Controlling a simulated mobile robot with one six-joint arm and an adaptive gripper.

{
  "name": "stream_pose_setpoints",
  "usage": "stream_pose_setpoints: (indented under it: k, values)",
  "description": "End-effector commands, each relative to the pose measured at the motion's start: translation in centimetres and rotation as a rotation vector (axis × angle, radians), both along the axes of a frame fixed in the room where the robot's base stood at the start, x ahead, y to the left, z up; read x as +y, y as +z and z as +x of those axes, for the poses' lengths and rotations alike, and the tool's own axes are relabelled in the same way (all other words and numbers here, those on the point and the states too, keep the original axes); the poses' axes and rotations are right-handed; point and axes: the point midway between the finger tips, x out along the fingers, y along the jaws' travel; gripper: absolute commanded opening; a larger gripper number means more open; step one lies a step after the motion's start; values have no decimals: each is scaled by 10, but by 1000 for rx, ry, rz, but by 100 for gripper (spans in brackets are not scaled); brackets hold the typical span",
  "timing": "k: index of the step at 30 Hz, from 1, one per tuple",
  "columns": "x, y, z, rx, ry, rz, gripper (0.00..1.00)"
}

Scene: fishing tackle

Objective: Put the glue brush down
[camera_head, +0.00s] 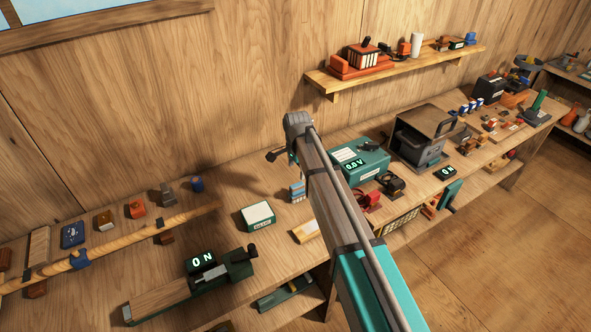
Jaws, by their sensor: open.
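My arm reaches up from the bottom right over the workbench (225,222). My gripper (275,155) shows only as a small dark part left of the arm's far end, above the back of the bench. It is open. Most of it is hidden behind the wrist, and I cannot make out anything between its fingers. I cannot pick out the glue brush; it may be hidden behind my arm or too small to tell.
A green-and-white box (257,216) and a green device with an "ON" display (201,262) stand left of my arm. A teal unit (360,160) and a grey open box (420,140) stand right. A wooden rod (140,243) lies left. A shelf (395,68) hangs above.

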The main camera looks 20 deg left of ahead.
Motion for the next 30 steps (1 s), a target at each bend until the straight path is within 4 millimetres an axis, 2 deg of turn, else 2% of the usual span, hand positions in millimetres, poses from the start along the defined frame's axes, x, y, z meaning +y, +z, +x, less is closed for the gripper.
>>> stream_pose_setpoints:
  k: [1,7,30]
  values:
    - [0,6,0,0,0,0,93]
    - [0,11,0,0,0,0,93]
    - [0,12,0,0,-1,0,93]
